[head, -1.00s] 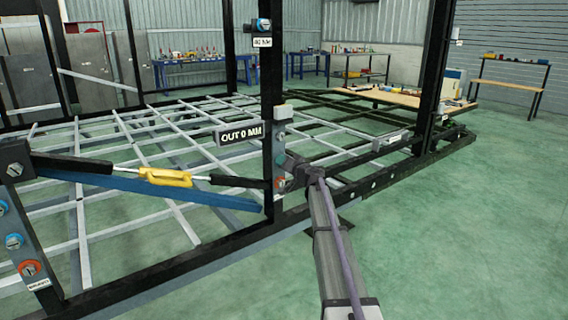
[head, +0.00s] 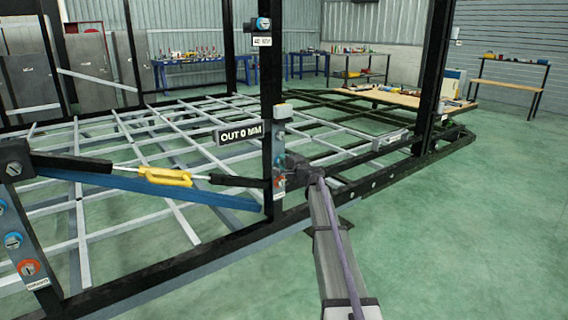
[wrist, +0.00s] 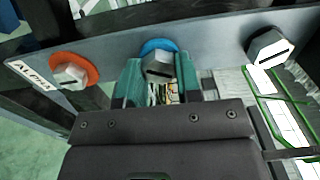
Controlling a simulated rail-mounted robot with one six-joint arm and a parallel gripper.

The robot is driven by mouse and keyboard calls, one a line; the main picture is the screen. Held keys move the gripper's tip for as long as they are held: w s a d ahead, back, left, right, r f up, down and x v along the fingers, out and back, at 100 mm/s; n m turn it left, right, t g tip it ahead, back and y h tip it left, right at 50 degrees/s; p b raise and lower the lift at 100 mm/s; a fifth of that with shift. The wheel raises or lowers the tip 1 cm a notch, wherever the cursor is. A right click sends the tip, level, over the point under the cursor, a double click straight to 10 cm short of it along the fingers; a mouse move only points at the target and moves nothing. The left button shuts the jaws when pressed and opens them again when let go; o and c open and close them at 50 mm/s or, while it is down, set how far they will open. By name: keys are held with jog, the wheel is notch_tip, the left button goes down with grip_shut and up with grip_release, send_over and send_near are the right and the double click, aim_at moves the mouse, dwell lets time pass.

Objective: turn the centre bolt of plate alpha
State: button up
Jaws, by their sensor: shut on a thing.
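Plate alpha (wrist: 110,62) is a grey metal strip with an ALPHA label (wrist: 30,74) at its left end in the wrist view. Its centre bolt (wrist: 158,63) is a grey slotted head on a blue ring. My gripper (wrist: 158,75) has its two teal jaws shut on that bolt, one on each side.
A sign reading OUT 0 MM (head: 238,134) is beside the post. A strut with a yellow middle (head: 165,176) and a blue bar (head: 215,199) run left to another bolted plate (head: 20,240). The chassis grid (head: 150,135) lies behind. Green floor at right is clear.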

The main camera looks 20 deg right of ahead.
jog(key=m, duration=1.2)
jog(key=shift+s+f, duration=0.15)
jog(key=shift+f, duration=0.05)
jog(key=m, duration=0.6)
jog(key=shift+a, duration=0.15)
jog(key=m, duration=0.5)
jog(key=shift+a+m, duration=0.1)
jog(key=shift+m, duration=0.3)
jog(key=o, duration=0.9)
